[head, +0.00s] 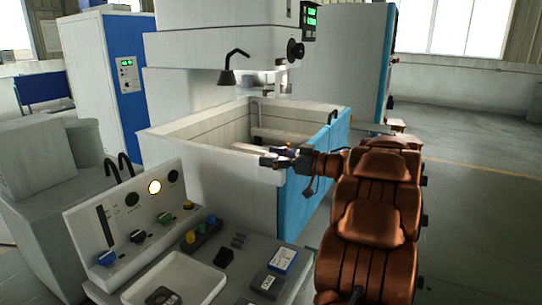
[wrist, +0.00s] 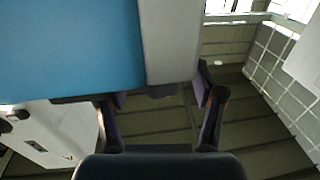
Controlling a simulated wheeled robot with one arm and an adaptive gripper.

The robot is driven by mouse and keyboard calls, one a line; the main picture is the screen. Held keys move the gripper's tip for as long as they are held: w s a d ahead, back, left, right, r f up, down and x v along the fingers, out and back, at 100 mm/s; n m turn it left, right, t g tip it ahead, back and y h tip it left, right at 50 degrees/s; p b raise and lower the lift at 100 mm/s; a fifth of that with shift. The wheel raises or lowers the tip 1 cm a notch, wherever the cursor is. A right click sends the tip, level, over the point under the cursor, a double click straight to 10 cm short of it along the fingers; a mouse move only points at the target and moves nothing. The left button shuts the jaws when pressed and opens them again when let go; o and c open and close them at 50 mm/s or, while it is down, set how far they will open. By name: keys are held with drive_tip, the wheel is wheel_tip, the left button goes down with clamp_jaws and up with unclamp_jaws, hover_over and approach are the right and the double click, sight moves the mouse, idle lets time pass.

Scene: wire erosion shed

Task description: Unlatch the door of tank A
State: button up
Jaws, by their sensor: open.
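The white tank (head: 190,166) stands in the middle of the head view, open at the top. Its blue door (head: 294,203) faces right; in the wrist view a blue panel (wrist: 70,45) with a pale grey edge strip (wrist: 170,40) fills the upper left. My gripper (head: 275,157) is at the tank's near top corner, over the rim by the door. In the wrist view my gripper (wrist: 158,98) is open, its two dark fingers apart below the panel's edge. A small dark part shows between them at that edge; I cannot tell whether it is the latch, or whether a finger touches it.
A control console (head: 150,225) with knobs, buttons and a lit lamp stands at the front left. A lamp head (head: 226,77) hangs over the tank on a curved arm. A blue and white cabinet (head: 125,75) stands behind. Open floor (head: 475,160) lies to the right.

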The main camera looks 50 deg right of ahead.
drive_tip(key=shift+w+a, duration=0.1)
drive_tip(key=shift+w, duration=0.05)
drive_tip(key=shift+c, duration=0.2)
drive_tip(key=c, duration=1.1)
